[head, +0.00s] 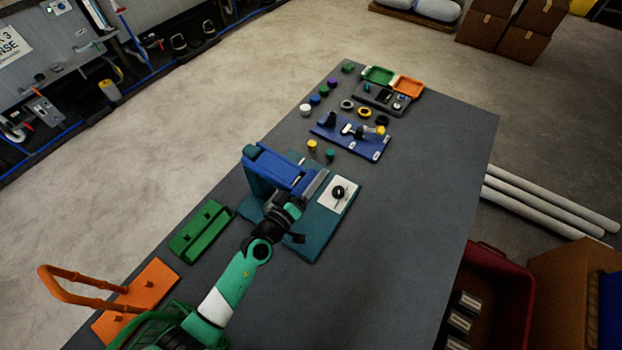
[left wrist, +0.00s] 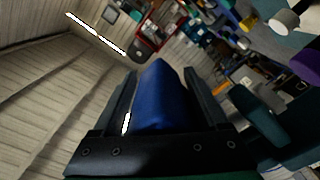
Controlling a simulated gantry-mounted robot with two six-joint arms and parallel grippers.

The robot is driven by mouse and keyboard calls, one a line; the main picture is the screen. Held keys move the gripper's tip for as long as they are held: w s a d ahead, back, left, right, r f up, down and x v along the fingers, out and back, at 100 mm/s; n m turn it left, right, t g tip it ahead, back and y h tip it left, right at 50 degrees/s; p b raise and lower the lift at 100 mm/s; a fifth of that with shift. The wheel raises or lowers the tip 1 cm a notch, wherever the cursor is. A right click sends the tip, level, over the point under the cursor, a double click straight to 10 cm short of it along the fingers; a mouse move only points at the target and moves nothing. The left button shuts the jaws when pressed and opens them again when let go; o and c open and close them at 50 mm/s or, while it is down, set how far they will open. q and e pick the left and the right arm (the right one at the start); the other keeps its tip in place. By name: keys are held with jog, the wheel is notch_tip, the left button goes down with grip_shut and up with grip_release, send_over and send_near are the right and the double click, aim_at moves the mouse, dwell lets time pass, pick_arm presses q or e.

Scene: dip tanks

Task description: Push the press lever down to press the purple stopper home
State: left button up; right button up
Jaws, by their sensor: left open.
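The press has a teal base (head: 318,240) and a blue lever (head: 280,170) across its top. My left gripper (head: 312,186) is at the right end of the lever. In the left wrist view the blue lever (left wrist: 160,95) lies between my two open fingers; whether they touch it I cannot tell. A small purple piece (head: 332,83) stands at the far end of the table, in a row of coloured pieces. A purple surface (left wrist: 308,65) also shows at the right edge of the left wrist view. Any stopper under the press is hidden. My right gripper is not in view.
A white plate with a black knob (head: 338,193) is on the press base's right side. A blue fixture board (head: 350,138) and yellow and green pieces stand beyond. A green block (head: 201,231) and orange-handled rack (head: 135,300) are nearer. The table's right side is clear.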

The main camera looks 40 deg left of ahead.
pick_arm(q)
jog(key=shift+c, duration=0.3)
jog(key=shift+r, duration=0.1)
grip_shut()
jog(key=shift+w, duration=0.1)
